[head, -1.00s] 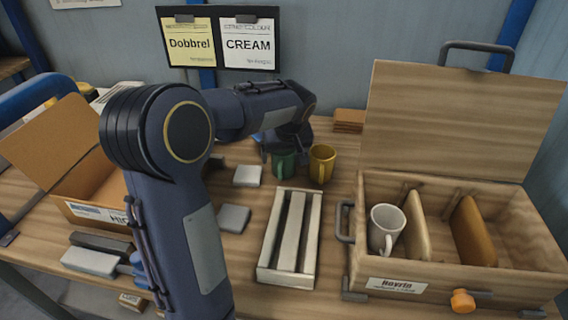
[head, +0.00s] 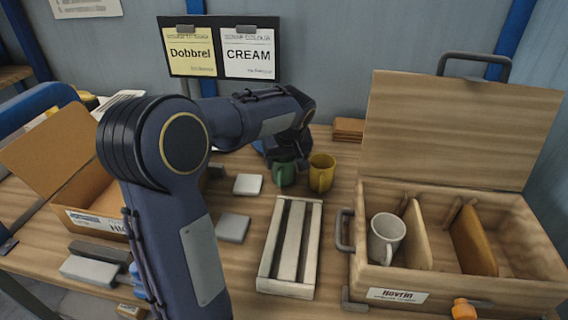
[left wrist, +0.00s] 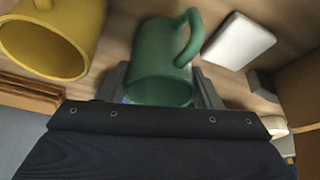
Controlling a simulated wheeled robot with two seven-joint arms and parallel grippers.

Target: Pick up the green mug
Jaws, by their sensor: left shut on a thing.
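The green mug (head: 284,173) stands on the table at the back centre, just left of a yellow mug (head: 322,174). In the left wrist view the green mug (left wrist: 163,62) sits between the fingers of my left gripper (left wrist: 163,90), one finger on each side of its body. The gripper is shut on it. In the head view my left arm reaches over to it from the left, and the arm hides most of the gripper (head: 284,155). The yellow mug (left wrist: 52,40) is close beside it in the wrist view. My right gripper is not in view.
An open wooden box (head: 400,278) with dividers and a white mug (head: 385,238) stands at the right. A slatted wooden rack (head: 290,248) lies in front of the mugs. Grey and white tiles (head: 233,227) lie left of it. An open cardboard box (head: 85,215) is at the left.

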